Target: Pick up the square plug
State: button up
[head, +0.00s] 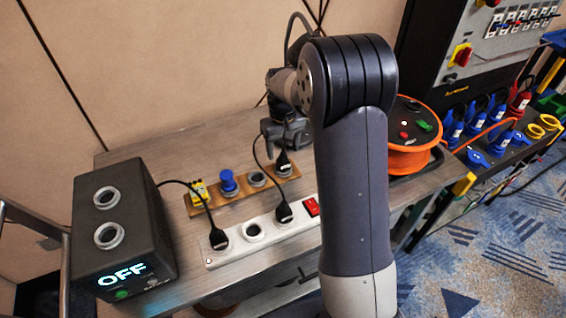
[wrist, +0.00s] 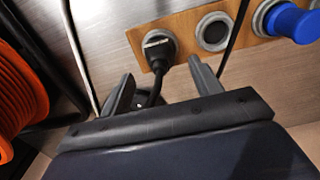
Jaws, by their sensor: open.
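A black plug (head: 283,162) with a cord sits in the right end socket of a wooden socket board (head: 240,204). In the wrist view the same plug (wrist: 158,48) shows a squarish light end, but I cannot tell for sure that it is the square plug. My gripper (wrist: 161,68) is open, its two fingers spread on either side of the plug's cord, just short of the plug body and apparently not touching it. In the head view my gripper (head: 290,138) is partly hidden behind my arm, above the board.
A blue round plug (head: 228,182) and a yellow piece (head: 199,191) stand on the board. A white power strip (head: 262,236) with black plugs lies in front. A dark box (head: 120,226) reading OFF stands left; an orange cable reel (head: 409,158) stands right.

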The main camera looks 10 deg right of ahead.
aim_at(283, 156)
jog(key=f, duration=0.4)
jog(key=shift+s+f, duration=0.1)
jog(key=shift+s, duration=0.1)
jog(key=shift+c, duration=0.3)
jog(key=c, duration=1.1)
jog(key=shift+r, duration=0.2)
